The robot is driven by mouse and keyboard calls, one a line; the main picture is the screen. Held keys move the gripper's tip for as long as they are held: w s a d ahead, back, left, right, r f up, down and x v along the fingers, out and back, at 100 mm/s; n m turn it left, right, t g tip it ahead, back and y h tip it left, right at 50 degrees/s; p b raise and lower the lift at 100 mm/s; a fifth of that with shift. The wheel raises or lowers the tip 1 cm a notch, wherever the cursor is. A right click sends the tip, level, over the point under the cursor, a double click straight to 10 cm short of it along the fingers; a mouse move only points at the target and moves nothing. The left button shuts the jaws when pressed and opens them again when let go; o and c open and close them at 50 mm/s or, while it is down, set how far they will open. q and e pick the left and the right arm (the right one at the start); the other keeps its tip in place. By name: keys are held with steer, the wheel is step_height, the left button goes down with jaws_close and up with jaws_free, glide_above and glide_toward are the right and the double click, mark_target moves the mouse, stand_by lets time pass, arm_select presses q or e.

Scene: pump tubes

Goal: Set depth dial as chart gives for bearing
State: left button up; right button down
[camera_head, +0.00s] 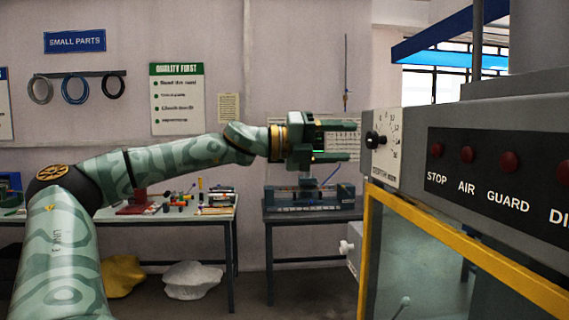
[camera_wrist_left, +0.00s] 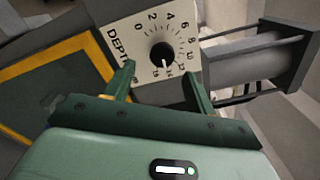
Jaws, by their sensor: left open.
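The depth dial is a black knob (camera_head: 373,140) on a white plate (camera_head: 388,170) on the machine's left face. In the left wrist view the knob (camera_wrist_left: 163,53) sits inside a ring of numbers on the plate marked DEPTH (camera_wrist_left: 117,42). Its white mark points down, near 14 to 16; the exact value is unclear. My left gripper (camera_head: 350,141) is open and empty, apart from the knob, with its fingers towards it. In the wrist view the fingertips (camera_wrist_left: 160,72) show below and either side of the knob. A pale wall chart (camera_head: 343,124) is partly hidden behind the gripper, its text unreadable.
The machine's panel (camera_head: 500,175) has red buttons labelled STOP, AIR and GUARD. A yellow-framed window (camera_head: 440,245) lies below. In the wrist view a grey cylinder (camera_wrist_left: 245,60) stands out right of the plate. Benches (camera_head: 180,213) stand at the back wall.

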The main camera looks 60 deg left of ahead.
arm_select(q)
steer(key=b+v, duration=0.2)
steer(key=v, duration=0.9)
steer(key=shift+s, duration=0.35)
steer(key=shift+a, duration=0.15)
